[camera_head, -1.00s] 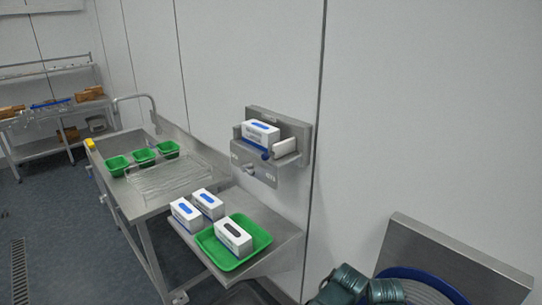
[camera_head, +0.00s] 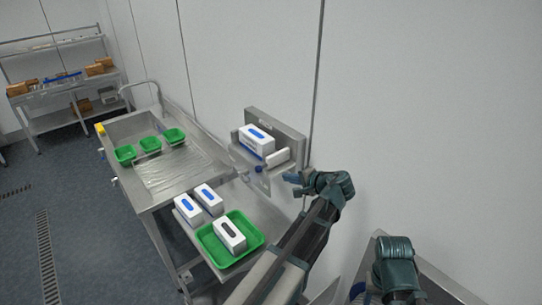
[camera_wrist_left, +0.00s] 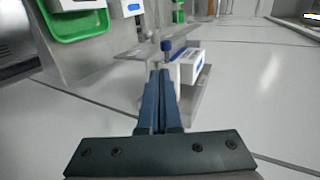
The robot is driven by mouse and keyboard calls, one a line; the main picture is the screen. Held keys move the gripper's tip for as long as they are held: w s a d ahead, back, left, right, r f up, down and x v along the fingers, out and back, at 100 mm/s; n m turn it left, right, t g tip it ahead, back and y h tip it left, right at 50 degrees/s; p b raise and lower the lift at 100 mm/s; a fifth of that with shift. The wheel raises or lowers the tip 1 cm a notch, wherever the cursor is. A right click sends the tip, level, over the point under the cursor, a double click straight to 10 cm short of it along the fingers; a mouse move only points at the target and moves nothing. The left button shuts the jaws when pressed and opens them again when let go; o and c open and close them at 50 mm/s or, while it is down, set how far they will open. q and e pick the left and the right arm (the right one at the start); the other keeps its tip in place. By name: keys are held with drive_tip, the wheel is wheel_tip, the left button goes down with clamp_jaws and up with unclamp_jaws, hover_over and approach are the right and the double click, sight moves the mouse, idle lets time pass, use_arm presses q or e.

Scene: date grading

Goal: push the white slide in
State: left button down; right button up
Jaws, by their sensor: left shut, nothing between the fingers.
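The white slide (camera_head: 278,157) sticks out at the right end of the steel wall holder (camera_head: 297,140), beside a white and blue box (camera_head: 256,139). My left gripper (camera_head: 291,178) is shut and empty, just right of and below the slide in the head view, with a gap that I cannot measure. In the left wrist view its blue fingers (camera_wrist_left: 160,74) are together and point at the holder. There the slide is hard to tell apart, partly hidden behind the fingertips. The box (camera_wrist_left: 190,66) shows just beyond them.
A blue knob (camera_head: 258,169) sits at the holder's front, near the slide. Below, a steel shelf (camera_head: 262,222) bears a green tray (camera_head: 210,241) and several white boxes. The wall right of the holder is bare.

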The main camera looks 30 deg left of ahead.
use_arm(q)
drive_tip(key=r, duration=0.1)
drive_tip(key=b, duration=0.6)
approach(260, 169)
drive_tip(key=x, duration=0.6)
drive_tip(key=shift+w+a+f, duration=0.15)
drive_tip(key=shift+a+f, duration=0.05)
drive_tip(key=shift+f, duration=0.05)
drive_tip(key=shift+a, duration=0.1)
drive_tip(key=shift+a, duration=0.1)
drive_tip(key=a, duration=0.1)
drive_tip(key=w+a, duration=0.1)
drive_tip(key=a, duration=0.1)
drive_tip(key=w+a, duration=0.1)
drive_tip(key=a, duration=0.1)
drive_tip(key=shift+w+a, duration=0.2)
drive_tip(key=shift+a, duration=0.05)
